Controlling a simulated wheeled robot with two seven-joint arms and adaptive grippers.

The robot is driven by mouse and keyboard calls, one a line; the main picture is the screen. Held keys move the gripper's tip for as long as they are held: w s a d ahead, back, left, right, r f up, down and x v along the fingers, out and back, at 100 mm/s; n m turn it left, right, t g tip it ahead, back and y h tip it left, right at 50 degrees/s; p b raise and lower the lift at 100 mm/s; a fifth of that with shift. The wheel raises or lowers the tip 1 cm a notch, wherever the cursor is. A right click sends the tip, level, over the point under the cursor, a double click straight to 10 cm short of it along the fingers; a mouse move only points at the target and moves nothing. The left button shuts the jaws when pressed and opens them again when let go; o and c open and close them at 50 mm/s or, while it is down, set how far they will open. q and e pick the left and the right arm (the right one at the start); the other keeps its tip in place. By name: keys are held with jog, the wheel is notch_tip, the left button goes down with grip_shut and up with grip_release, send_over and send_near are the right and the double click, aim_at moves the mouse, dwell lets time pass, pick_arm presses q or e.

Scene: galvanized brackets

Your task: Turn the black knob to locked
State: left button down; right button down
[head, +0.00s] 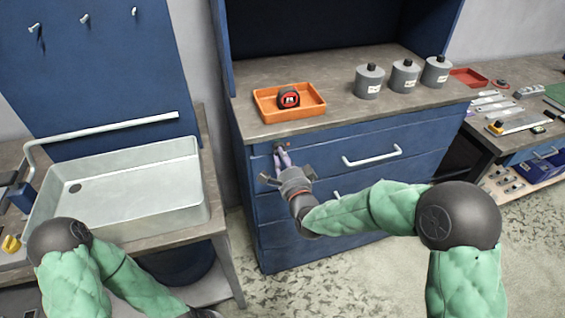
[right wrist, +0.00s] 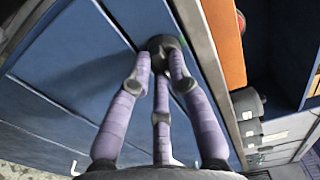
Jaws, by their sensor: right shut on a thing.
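The black knob (right wrist: 163,42) sits on the blue drawer front, near its upper left corner in the head view. My right gripper (head: 281,154) reaches it there and covers most of it. In the right wrist view my right gripper's purple fingers (right wrist: 160,75) close around the knob, with fingers on both sides and one in the middle. Any locked mark or pointer on the knob is too small or hidden to read. My left arm shows at the lower left of the head view, but its gripper is out of the picture.
The blue drawer unit has white handles (head: 371,156). On its top stand an orange tray (head: 262,105) with a tape measure (head: 288,97) and several grey jars (head: 369,81). A metal sink (head: 120,190) is at the left. A side bench with tools is at the right.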

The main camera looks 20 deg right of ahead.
jog(key=shift+f+m, duration=0.1)
jog(key=shift+m, duration=0.2)
dwell(0.4)
jog(key=c, duration=1.1)
grip_release()
jog(key=shift+c, duration=0.2)
jog(key=s, duration=1.2)
jog(key=shift+d, duration=0.2)
